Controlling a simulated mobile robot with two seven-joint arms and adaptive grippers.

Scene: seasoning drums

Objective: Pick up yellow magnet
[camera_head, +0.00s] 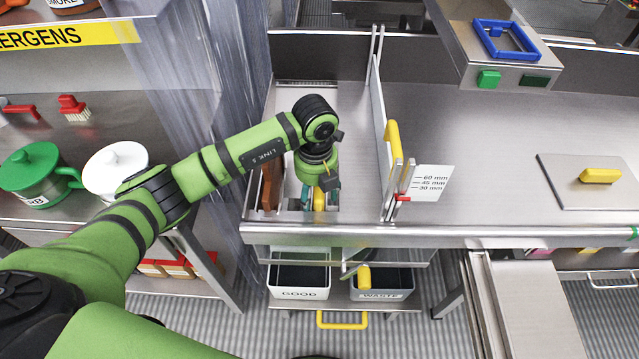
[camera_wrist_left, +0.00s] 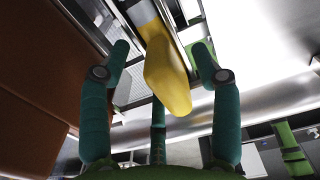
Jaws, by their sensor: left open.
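The yellow magnet (camera_head: 319,201) stands in the narrow bay at the left end of the steel bench, under my left gripper (camera_head: 320,193). In the left wrist view its rounded yellow end (camera_wrist_left: 167,78) lies between the teal fingers (camera_wrist_left: 162,75), with a grey part running up behind it. The fingers are spread on both sides of it, and gaps show between them and the yellow surface. A third finger shows below it. In the head view the gripper and wrist partly hide the magnet. My right gripper is out of view.
A brown block (camera_head: 270,185) stands left of the bay. An upright divider (camera_head: 378,115) with a yellow handle (camera_head: 392,140) stands to the right. Below are the GOOD bin (camera_head: 299,283) and WASTE bin (camera_head: 381,284). A steel plate (camera_head: 560,190) lies on the right bench.

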